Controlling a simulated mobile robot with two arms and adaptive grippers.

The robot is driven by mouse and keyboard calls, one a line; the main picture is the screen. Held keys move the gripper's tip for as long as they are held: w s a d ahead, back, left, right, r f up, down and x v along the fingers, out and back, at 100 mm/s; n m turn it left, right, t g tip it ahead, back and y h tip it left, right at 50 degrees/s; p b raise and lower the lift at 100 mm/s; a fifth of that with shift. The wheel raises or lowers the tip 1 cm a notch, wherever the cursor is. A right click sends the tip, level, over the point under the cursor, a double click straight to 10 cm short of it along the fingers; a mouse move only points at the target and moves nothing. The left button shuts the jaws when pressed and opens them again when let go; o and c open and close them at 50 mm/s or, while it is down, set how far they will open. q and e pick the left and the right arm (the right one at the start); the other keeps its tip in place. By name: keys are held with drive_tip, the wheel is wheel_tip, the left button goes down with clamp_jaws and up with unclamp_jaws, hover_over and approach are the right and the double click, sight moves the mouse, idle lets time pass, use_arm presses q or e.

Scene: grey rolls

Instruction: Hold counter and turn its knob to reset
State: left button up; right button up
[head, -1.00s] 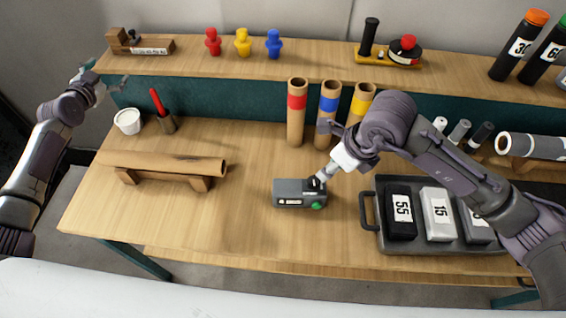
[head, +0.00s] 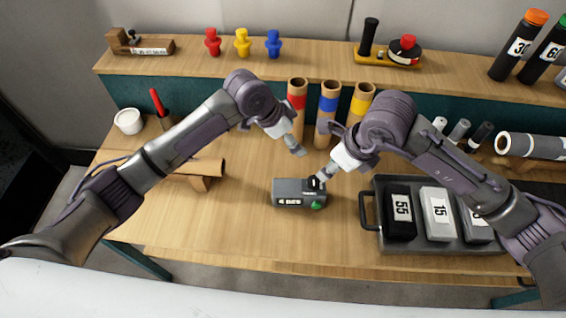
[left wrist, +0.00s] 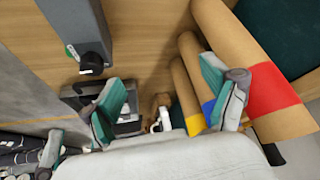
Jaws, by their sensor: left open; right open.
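The counter is a small grey box (head: 284,194) lying on the table in the middle of the head view, with a white display strip on its front. Its black knob (head: 314,182) is at the right end, above a green button (head: 317,205). In the left wrist view the counter (left wrist: 78,18) is at the upper left, with the knob (left wrist: 92,63) at its near end. My left gripper (head: 297,149) is open and empty, above and behind the counter. My right gripper (head: 323,175) is open, close by the knob at its upper right; whether it touches is unclear.
Cardboard tubes with red (head: 297,102), blue (head: 329,104) and yellow (head: 361,100) bands stand behind my grippers. A dark tray (head: 369,236) with numbered blocks is right of the counter. The table in front of the counter is clear.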

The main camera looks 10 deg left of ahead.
sight(283, 194)
use_arm(q)
drive_tip(key=s+m+g+y, duration=0.1)
drive_tip(key=s, duration=0.1)
drive_tip(key=s+m+g+y, duration=0.1)
drive_tip(key=s+y, duration=0.1)
drive_tip(key=s, duration=0.1)
drive_tip(key=s+a+m+y, duration=0.1)
drive_tip(key=s, duration=0.2)
drive_tip(key=shift+s+a+r+m+g+y, duration=0.1)
drive_tip(key=shift+s+m+g+y, duration=0.2)
drive_tip(key=shift+g+y, duration=0.1)
drive_tip(key=shift+s+a, duration=0.15)
wheel_tip(283, 194, down, 14)
drive_tip(key=shift+r, duration=0.1)
drive_tip(key=shift+c, duration=0.3)
